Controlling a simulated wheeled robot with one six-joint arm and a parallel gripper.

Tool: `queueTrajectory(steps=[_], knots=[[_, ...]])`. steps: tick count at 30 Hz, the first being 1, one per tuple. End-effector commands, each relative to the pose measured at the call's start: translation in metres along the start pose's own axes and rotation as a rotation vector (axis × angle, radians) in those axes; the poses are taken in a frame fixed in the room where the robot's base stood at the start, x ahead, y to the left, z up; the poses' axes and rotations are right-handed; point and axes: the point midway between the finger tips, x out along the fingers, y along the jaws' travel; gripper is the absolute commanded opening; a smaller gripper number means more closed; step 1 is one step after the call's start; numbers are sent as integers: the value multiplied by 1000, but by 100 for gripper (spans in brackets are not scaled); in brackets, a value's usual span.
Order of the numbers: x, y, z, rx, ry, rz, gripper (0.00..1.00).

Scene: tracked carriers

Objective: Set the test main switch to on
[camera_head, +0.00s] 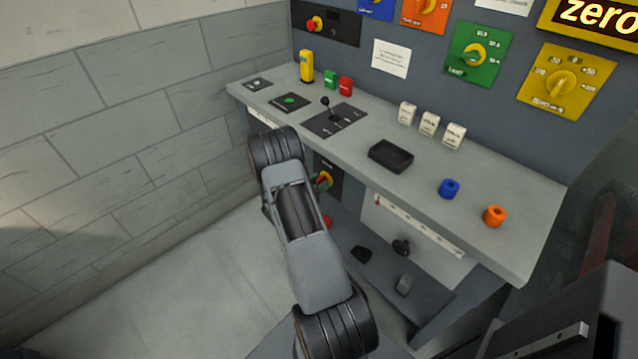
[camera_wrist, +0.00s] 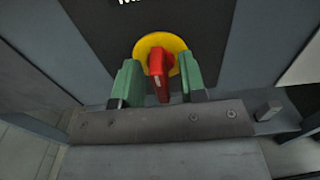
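A red rotary switch handle (camera_wrist: 159,75) on a yellow disc (camera_wrist: 150,42) is mounted on a black plate (camera_wrist: 110,30) in the wrist view. White lettering on the plate is cut off at the top edge. The handle points down, slightly tilted. My gripper (camera_wrist: 161,84) has its two green fingertips on either side of the handle, with a visible gap at least on the left, so it looks open around it. In the camera_head view this switch (camera_head: 321,181) sits below the desk edge, partly hidden by my arm and a green fingertip.
The grey desk (camera_head: 370,190) overhangs the lower switch and carries a black lever (camera_head: 327,104), a black tray (camera_head: 390,156) and buttons. Pedals (camera_head: 361,254) lie below. A brick wall (camera_head: 120,110) stands left.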

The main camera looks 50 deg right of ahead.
Motion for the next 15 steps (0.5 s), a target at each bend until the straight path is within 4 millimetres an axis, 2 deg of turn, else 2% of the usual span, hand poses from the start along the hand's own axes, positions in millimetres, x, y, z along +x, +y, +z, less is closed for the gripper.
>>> queueTrajectory(steps=[5, 15], knots=[[0, 0, 0, 0, 0, 0, 38], [0, 0, 0, 0, 0, 0, 7]])
